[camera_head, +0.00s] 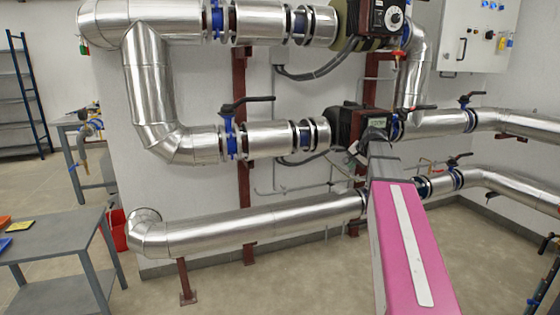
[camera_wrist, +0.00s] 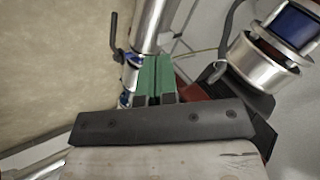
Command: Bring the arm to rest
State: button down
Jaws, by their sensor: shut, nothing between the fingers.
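My gripper (camera_wrist: 157,78) shows in the wrist view as two green fingers side by side, shut with nothing between them. In the head view my pink and grey arm reaches out from the bottom right towards the pipework, and its far end is beside the middle pump (camera_head: 347,124). The gripper itself is hard to make out there. In the wrist view a silver pipe (camera_wrist: 155,25) and a valve with a dark handle (camera_wrist: 116,42) lie beyond the fingertips. I cannot tell the exact gap between gripper and pipework.
Silver pipes run along the wall, with a black-handled valve (camera_head: 229,130) left of the pump. The lower pipe (camera_head: 265,226) crosses below. A control box (camera_head: 462,35) hangs upper right. A grey table (camera_head: 60,242) stands at left. The floor in front of the pipes is clear.

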jog(key=s+a+f+n+g+h, duration=0.1)
jog(key=s+a+f+n+g, duration=0.1)
jog(key=s+f, duration=0.7)
jog(key=s+a+f+n+g+h, duration=0.1)
jog(key=s+a+f+n+g, duration=0.1)
jog(key=s+a+f, duration=0.3)
jog(key=s+a+f+n+g+h, duration=0.1)
jog(key=s+a+f+n+g, duration=0.1)
jog(key=s+f, duration=1.1)
notch_tip(320, 180, down, 6)
jog(key=shift+s+a+f+n+g, duration=0.2)
jog(key=shift+a+n+g, duration=0.1)
jog(key=shift+a+n, duration=0.7)
jog(key=shift+a, duration=0.1)
